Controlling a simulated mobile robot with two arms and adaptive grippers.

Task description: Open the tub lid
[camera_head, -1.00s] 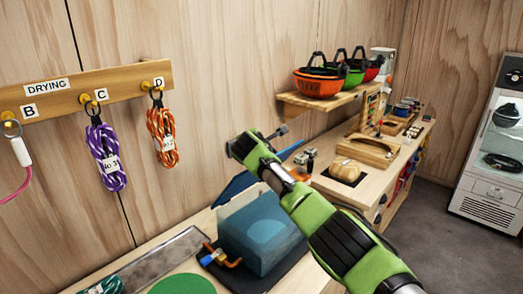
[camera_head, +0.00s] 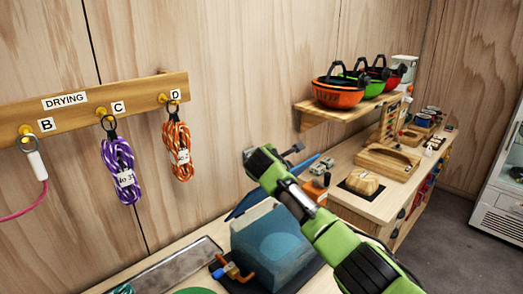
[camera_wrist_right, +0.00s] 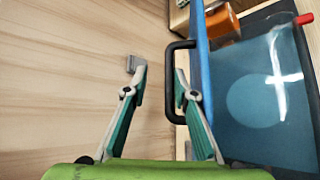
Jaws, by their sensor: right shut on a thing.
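The tub (camera_head: 275,245) is a translucent blue box on the bench in the head view. It also shows at the right of the right wrist view (camera_wrist_right: 262,110). Its blue lid (camera_head: 244,205) stands raised along the wall side of the tub, partly hidden by my right arm. In the right wrist view the lid (camera_wrist_right: 203,75) shows nearly edge-on, with a black loop handle (camera_wrist_right: 171,84) on its left face. My right gripper (camera_head: 280,155) is over the tub's far side. My left gripper is out of view.
A metal tray (camera_head: 165,272) and an orange-and-blue fitting (camera_head: 230,268) lie left of the tub. Rope coils (camera_head: 120,170) hang on the wall rack (camera_head: 80,110). A helmet shelf (camera_head: 318,112) is above the right side. A wooden bench (camera_head: 385,205) with small gear extends right.

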